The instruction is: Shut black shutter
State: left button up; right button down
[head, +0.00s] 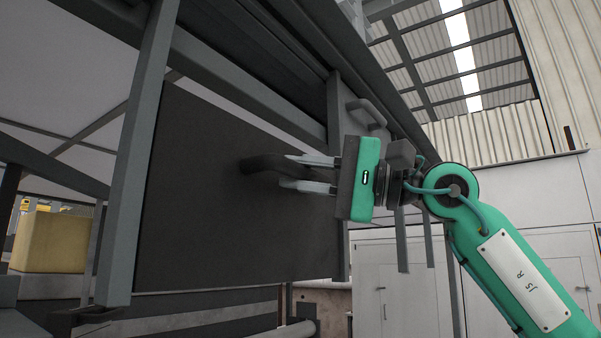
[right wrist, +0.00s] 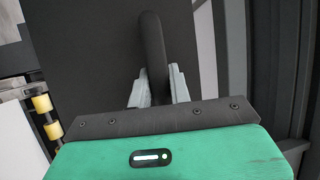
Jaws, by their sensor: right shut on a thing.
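The black shutter (head: 215,225) is a flat dark panel set in a grey metal frame in the head view. A curved black handle (head: 268,163) sticks out from its face. My right gripper (head: 292,172) comes in from the right and is shut on this handle, one finger on each side. In the right wrist view the handle (right wrist: 152,50) stands between the two grey fingers (right wrist: 155,88), with the shutter (right wrist: 90,50) behind it. My left gripper is in neither view.
A grey upright post (head: 140,150) stands at the shutter's left edge. A second grey handle (head: 368,112) sits on the frame at the upper right. A yellow block (head: 50,242) lies at the far left. White cabinets (head: 400,290) stand behind on the right.

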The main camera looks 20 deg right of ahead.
jog(key=c, duration=1.6)
grip_release()
jog(key=shift+w+a+f, duration=0.1)
jog(key=shift+a+f, duration=0.1)
jog(key=shift+f, duration=0.25)
jog(key=o, duration=0.3)
jog(key=shift+d, duration=0.15)
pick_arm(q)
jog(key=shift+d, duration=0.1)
pick_arm(e)
jog(key=shift+r, duration=0.1)
jog(key=shift+s+d, duration=0.3)
jog(key=shift+d, duration=0.15)
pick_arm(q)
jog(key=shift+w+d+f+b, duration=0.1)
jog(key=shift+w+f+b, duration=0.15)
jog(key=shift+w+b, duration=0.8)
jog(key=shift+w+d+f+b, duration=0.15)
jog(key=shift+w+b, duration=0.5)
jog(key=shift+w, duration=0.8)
pick_arm(e)
jog(key=v, duration=1.3)
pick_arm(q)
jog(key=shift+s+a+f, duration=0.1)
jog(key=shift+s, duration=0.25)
